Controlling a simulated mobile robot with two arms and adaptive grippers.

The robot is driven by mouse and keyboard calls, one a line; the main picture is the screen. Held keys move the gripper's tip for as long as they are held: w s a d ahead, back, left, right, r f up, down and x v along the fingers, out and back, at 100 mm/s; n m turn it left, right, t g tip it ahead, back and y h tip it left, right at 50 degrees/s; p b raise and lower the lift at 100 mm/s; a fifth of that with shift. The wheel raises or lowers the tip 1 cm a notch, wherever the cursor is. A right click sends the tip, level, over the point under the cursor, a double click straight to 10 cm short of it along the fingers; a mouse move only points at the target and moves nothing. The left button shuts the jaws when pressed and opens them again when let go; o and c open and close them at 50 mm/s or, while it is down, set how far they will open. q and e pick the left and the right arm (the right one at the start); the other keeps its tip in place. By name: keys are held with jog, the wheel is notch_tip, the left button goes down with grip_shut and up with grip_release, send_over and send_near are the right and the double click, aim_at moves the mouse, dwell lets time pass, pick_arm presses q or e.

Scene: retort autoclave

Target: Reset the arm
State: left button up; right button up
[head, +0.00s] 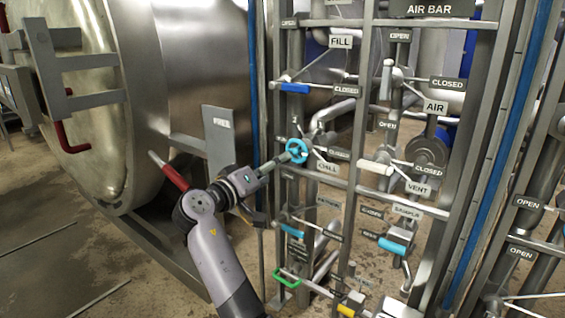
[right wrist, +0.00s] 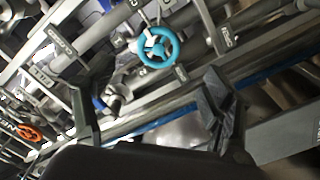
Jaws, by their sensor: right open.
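My right arm comes in from the bottom of the head view, and its gripper (head: 266,188) is in front of the valve rack, close to the cyan handwheel (head: 297,151). In the right wrist view the two dark fingers of this gripper (right wrist: 150,112) stand wide apart with nothing between them. The cyan handwheel (right wrist: 157,47) shows beyond the fingers there, and it looks apart from them. Whether any part of the gripper touches the rack is unclear in the head view. My left gripper is in neither view.
The round autoclave door (head: 70,110) is at the left, with a red-gripped lever (head: 169,172) close to my arm. The rack carries several labelled valves, including a blue handle (head: 295,87) and a green handle (head: 286,278). An orange wheel (right wrist: 29,132) shows in the wrist view.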

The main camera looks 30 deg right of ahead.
jog(key=shift+s+a, duration=0.25)
jog(key=shift+a, duration=0.2)
jog(key=shift+w, duration=0.1)
